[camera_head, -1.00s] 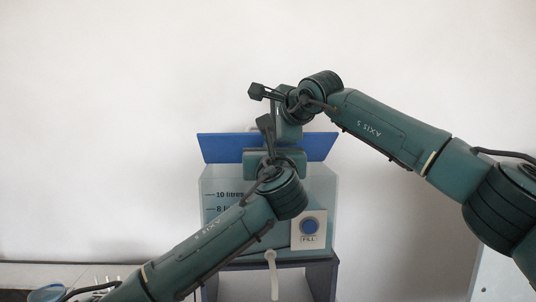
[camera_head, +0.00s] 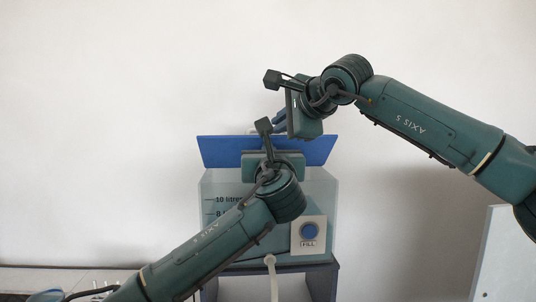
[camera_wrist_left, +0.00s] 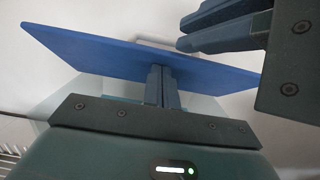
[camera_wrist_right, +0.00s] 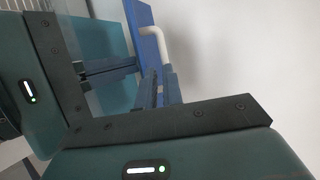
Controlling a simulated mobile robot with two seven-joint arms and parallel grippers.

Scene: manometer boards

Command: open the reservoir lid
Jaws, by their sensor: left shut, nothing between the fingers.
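The reservoir (camera_head: 322,190) is a clear tank with a blue lid (camera_head: 215,150) showing as a tilted panel at its top. In the right wrist view, a white bent handle (camera_wrist_right: 155,42) stands out from the lid (camera_wrist_right: 148,22). My left gripper (camera_head: 264,126) is in front of the lid; its fingers (camera_wrist_left: 162,85) are together and empty. My right gripper (camera_head: 281,120) is above the lid, right of centre. The handle is mostly hidden in the head view.
A FILL panel with a blue round button (camera_head: 309,231) is on the tank's front. A white tube (camera_head: 271,275) hangs below it. The tank stands on a dark grey stand (camera_head: 322,278). My two grippers are close together. The wall behind is bare.

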